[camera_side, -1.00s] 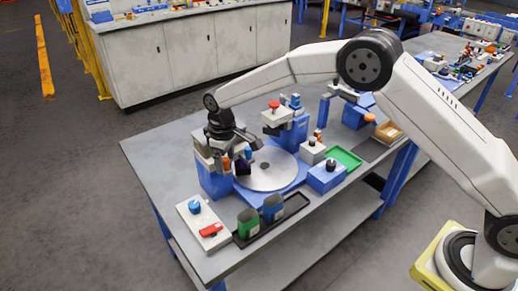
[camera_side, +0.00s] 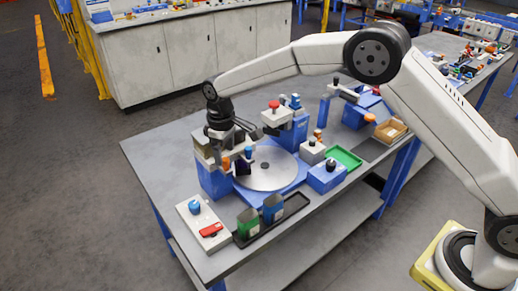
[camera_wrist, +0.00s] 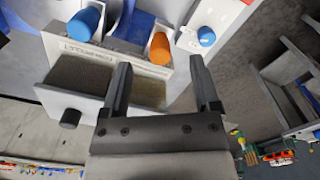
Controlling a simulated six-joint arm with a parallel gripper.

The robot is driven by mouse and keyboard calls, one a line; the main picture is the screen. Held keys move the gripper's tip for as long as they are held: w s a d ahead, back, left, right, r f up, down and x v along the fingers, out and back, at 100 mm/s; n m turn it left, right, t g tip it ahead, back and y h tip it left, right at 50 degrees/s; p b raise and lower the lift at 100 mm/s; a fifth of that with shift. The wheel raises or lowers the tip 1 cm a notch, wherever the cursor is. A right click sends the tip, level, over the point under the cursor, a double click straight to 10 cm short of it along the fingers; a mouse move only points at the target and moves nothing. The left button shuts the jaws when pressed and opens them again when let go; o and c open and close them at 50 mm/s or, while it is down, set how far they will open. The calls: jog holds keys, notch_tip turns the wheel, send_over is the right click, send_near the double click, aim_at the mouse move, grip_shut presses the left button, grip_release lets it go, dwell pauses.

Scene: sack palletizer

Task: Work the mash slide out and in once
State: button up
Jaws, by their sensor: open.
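In the side view, a dosing unit with a blue base (camera_side: 214,182) and a pale top stands at the turntable's left edge. In the wrist view, its open-topped pale box (camera_wrist: 48,92) holds brown, grainy material. A black knob (camera_wrist: 70,118) is on the box's near face; an orange knob (camera_wrist: 160,48) and a blue knob (camera_wrist: 84,24) stand by its far side. I cannot tell for sure which part is the mash slide. My gripper (camera_wrist: 160,82) is open and empty over the box's right part; it also shows above the unit in the side view (camera_side: 252,128).
A round grey turntable (camera_side: 274,175) lies right of the unit. A white panel (camera_side: 203,222) with a blue knob and red switch is in front, beside green and blue containers (camera_side: 248,222). A red-topped station (camera_side: 278,117) stands behind. The table's left end is bare.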

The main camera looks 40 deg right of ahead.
aim_at(226, 159)
jog(key=shift+r, duration=0.35)
jog(key=shift+r, duration=1.7)
jog(key=shift+d, duration=0.1)
jog(key=s+d+m+t, duration=0.1)
jog(key=s+d+m, duration=0.1)
jog(key=s+d, duration=0.3)
jog(key=s+d+f+m, duration=0.1)
jog(key=s+d, duration=0.4)
jog(key=s, duration=0.8)
jog(key=s+d+f+m+t, duration=0.1)
jog(key=s+d+m, duration=0.2)
jog(key=s, duration=0.6)
jog(key=d, duration=0.2)
jog(key=shift+s+d+t, duration=0.15)
jog(key=shift+d+t, duration=0.15)
jog(key=shift+d, duration=0.1)
